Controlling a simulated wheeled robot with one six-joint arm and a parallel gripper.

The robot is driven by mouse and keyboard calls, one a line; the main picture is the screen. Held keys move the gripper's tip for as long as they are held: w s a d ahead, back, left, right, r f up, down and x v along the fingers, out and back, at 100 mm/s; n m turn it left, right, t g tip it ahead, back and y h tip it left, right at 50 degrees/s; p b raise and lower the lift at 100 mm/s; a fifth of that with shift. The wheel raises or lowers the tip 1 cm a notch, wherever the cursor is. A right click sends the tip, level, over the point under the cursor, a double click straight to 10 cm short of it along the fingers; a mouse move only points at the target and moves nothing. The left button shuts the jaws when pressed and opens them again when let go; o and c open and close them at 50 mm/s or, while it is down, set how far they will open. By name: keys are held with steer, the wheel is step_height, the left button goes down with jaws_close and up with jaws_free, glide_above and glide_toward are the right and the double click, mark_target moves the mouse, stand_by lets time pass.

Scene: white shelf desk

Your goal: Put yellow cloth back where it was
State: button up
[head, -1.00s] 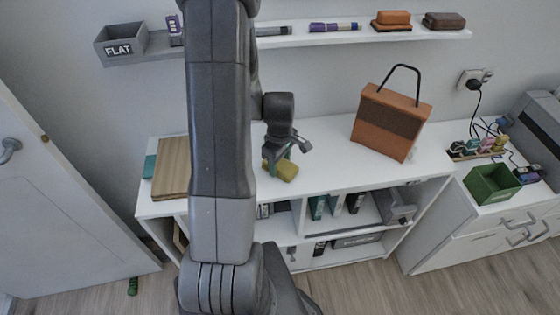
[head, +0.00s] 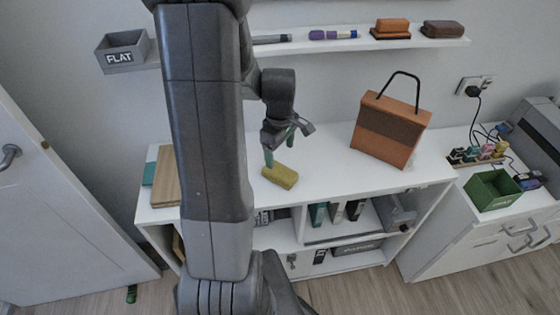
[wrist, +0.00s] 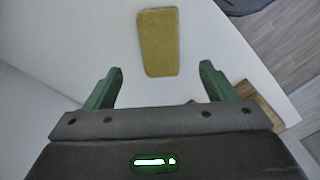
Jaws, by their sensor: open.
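The yellow cloth (head: 280,177) is a folded, block-like piece lying flat on the white desk top (head: 330,170), left of the brown bag. My gripper (head: 280,150) is just above and behind it in the head view, with its green fingers apart and nothing between them. In the wrist view the cloth (wrist: 158,42) lies beyond the fingertips of my gripper (wrist: 160,82), roughly in line with the gap between them. The cloth and fingers appear apart.
A brown bag (head: 390,130) with a black handle stands right of the cloth. Wooden boards (head: 166,178) lie at the desk's left end. A wall shelf (head: 360,44) above holds markers and blocks. A green box (head: 491,190) stands on the right cabinet.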

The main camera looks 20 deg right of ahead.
steer(key=shift+r, duration=1.85)
